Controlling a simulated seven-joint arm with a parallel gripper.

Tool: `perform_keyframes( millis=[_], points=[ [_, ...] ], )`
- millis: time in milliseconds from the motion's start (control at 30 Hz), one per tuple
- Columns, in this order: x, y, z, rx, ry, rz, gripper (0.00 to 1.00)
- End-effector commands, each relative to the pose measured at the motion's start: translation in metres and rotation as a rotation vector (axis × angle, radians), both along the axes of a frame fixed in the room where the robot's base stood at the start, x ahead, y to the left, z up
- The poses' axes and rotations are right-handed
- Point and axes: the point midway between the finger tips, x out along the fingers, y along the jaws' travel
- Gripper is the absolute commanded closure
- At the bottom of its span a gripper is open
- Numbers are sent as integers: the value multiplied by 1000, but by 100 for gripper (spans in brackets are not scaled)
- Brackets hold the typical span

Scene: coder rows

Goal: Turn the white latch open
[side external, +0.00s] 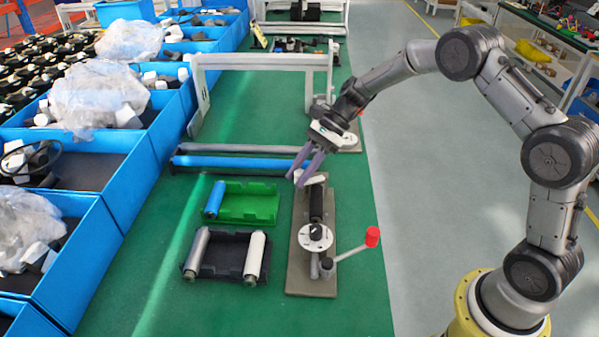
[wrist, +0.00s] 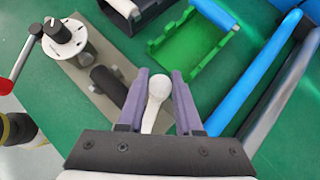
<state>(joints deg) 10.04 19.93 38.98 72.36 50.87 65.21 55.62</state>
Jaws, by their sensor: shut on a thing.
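The white latch (wrist: 157,95) has a rounded knob and a narrow stem, and it lies between my two purple fingers in the wrist view. My gripper (wrist: 159,80) is shut on it, one finger on each side. In the side external view, my gripper (side external: 298,180) points down at the far end of the grey-brown base plate (side external: 326,284). Part of the latch (side external: 316,178) shows there beside the fingers. The plate also carries a black cylinder (side external: 316,204), a white disc with a black knob (side external: 315,237) and a crank lever with a red handle (side external: 372,236).
Left of the plate are a green tray (side external: 262,203) with a blue roller (side external: 215,198) and a dark tray (side external: 224,265) with two rollers. A blue bar (side external: 225,163) and a white frame (side external: 255,61) stand behind. Green table is clear in front.

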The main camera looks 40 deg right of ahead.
Motion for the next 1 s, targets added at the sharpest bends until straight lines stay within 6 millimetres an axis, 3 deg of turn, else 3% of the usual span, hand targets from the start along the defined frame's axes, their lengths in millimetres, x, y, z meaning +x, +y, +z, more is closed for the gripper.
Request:
perform_keyframes(
  millis=[1000],
  points=[
    [0,0,0,-1,0,938,100]
  ],
)
